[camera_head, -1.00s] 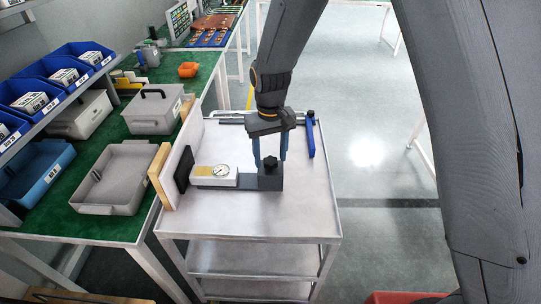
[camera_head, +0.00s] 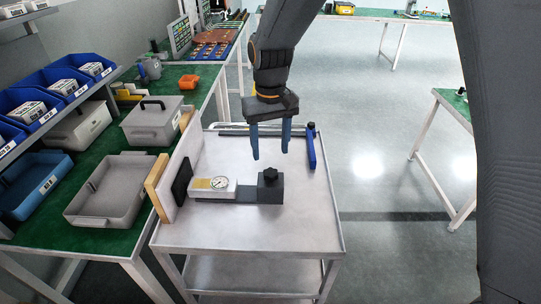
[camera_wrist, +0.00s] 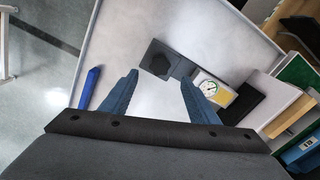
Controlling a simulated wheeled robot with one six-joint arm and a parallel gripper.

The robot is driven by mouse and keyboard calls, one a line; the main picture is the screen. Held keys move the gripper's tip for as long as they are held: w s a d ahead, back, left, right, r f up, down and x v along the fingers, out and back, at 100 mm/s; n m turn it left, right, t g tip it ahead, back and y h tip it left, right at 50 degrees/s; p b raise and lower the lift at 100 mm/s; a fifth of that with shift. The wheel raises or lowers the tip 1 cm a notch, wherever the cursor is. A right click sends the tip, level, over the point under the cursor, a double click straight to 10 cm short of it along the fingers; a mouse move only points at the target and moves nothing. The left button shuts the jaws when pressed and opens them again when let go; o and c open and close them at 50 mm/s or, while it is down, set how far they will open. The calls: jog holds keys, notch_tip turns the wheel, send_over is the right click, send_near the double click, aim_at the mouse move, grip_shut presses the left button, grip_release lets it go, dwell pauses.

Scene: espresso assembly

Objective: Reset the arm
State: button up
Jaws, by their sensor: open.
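My gripper (camera_head: 270,152) is open and empty, with its two blue fingers pointing down above the metal cart (camera_head: 240,230). It also shows in the wrist view (camera_wrist: 158,88), fingers apart. A dark block with a black knob (camera_head: 270,187) stands on the cart below and in front of the gripper, apart from it. A white box with a round dial gauge (camera_head: 215,185) is joined to it on the left; both show in the wrist view, the knob (camera_wrist: 158,62) and the gauge (camera_wrist: 212,90).
A blue-handled tool (camera_head: 311,148) lies at the cart's right rear. A white panel (camera_head: 182,158) stands at the cart's left edge. The green-topped table (camera_head: 110,236) at left holds grey bins (camera_head: 110,190). The floor to the right is mostly clear.

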jog(key=shift+r, duration=0.1)
dwell(0.3)
jog(key=s+d+m, duration=0.1)
jog(key=s+d, duration=0.4)
jog(key=d, duration=0.3)
jog(key=s+d+m, duration=0.2)
jog(key=s+d, duration=0.3)
jog(key=d, duration=0.3)
jog(key=s+d+m+t, duration=0.1)
jog(key=s+d+m, duration=0.1)
jog(key=s+d, duration=0.3)
jog(key=d, duration=0.3)
jog(key=shift+s+d, duration=0.15)
jog(key=shift+d, duration=0.25)
dwell(2.4)
